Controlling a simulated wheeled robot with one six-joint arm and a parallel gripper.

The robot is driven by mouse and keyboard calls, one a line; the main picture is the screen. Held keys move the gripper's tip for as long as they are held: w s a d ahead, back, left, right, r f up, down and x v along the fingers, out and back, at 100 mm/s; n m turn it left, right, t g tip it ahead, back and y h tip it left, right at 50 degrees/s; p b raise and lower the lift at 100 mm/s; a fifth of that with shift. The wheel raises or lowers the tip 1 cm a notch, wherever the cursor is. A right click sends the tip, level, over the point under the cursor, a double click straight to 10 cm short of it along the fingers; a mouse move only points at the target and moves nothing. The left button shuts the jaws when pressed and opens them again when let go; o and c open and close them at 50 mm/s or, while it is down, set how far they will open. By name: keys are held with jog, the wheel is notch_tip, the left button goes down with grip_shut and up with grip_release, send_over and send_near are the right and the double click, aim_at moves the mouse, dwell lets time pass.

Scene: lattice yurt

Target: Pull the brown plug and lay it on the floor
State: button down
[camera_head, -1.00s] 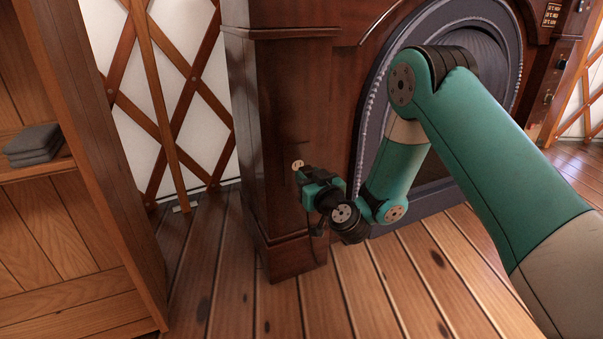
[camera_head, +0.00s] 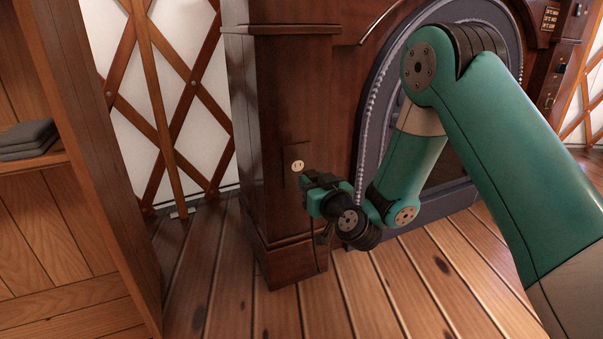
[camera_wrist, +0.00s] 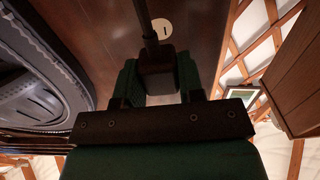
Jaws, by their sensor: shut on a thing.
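My gripper (camera_head: 318,182) is in front of the dark wooden post, low down, just right of and below a round cream outlet (camera_head: 298,166). The outlet's slotted face shows bare in the head view. In the wrist view, the green fingers of my gripper (camera_wrist: 160,78) are shut on the dark brown plug (camera_wrist: 157,62). A dark cord (camera_wrist: 143,14) runs from the plug to the top of the picture. The outlet shows behind it (camera_wrist: 163,27), and the plug looks apart from it. The plug is too small to make out in the head view.
The dark wooden post (camera_head: 275,110) stands beside an arched grey surround (camera_head: 376,130). A wooden shelf unit (camera_head: 105,170) with folded grey cloths (camera_head: 28,140) is at the left. The plank floor (camera_head: 225,285) between them is clear.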

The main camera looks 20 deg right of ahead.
dwell(0.4)
jog(key=s+d+b, duration=0.1)
jog(key=s+b, duration=0.7)
jog(key=s, duration=0.1)
jog(key=shift+d, duration=0.2)
jog(key=shift+r, duration=0.1)
dwell(0.4)
